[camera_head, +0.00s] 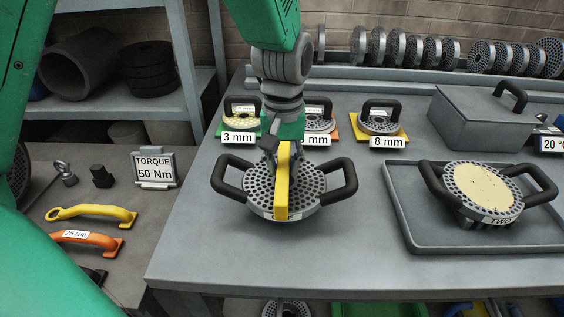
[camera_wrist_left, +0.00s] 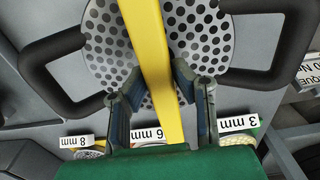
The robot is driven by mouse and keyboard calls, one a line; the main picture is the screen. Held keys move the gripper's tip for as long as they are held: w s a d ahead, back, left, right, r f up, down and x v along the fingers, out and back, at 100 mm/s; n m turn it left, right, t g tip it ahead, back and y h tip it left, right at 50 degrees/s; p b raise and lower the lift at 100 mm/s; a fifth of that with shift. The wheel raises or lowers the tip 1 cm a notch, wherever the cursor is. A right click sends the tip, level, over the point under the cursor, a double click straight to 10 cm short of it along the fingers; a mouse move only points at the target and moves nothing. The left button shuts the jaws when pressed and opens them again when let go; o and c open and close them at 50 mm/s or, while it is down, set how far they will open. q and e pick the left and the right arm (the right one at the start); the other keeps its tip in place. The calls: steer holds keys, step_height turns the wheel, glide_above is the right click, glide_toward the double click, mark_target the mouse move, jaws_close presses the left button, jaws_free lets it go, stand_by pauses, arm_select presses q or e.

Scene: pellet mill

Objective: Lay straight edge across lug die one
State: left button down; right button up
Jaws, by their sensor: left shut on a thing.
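Lug die one (camera_head: 258,190) is a round grey plate full of holes with a black loop handle at each side. It sits on the grey bench, its front label partly hidden. The yellow straight edge (camera_head: 282,190) runs front to back across the middle of its face. My left gripper (camera_head: 279,152) is shut on the far part of the straight edge, above the die's rear rim. The left wrist view shows the fingers (camera_wrist_left: 158,78) on both sides of the yellow bar (camera_wrist_left: 150,40), over the holed face. Whether the bar touches the face is unclear. My right gripper is out of view.
Die two (camera_head: 482,188), with a tan face, sits on a grey tray (camera_head: 420,238) at right. Small gauges marked 3 mm (camera_head: 240,137) and 8 mm (camera_head: 388,142), plus one partly hidden, stand behind. A lidded grey box (camera_head: 480,118) is back right. The front bench is clear.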

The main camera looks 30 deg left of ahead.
arm_select(q)
steer(key=shift+d+r, duration=0.15)
steer(key=shift+d, duration=0.4)
steer(key=shift+d+p, duration=0.3)
steer(key=shift+p, duration=0.1)
steer(key=shift+a, duration=0.25)
steer(key=c, duration=1.3)
jaws_free()
steer(key=shift+a+f, duration=0.25)
steer(key=shift+a, duration=0.25)
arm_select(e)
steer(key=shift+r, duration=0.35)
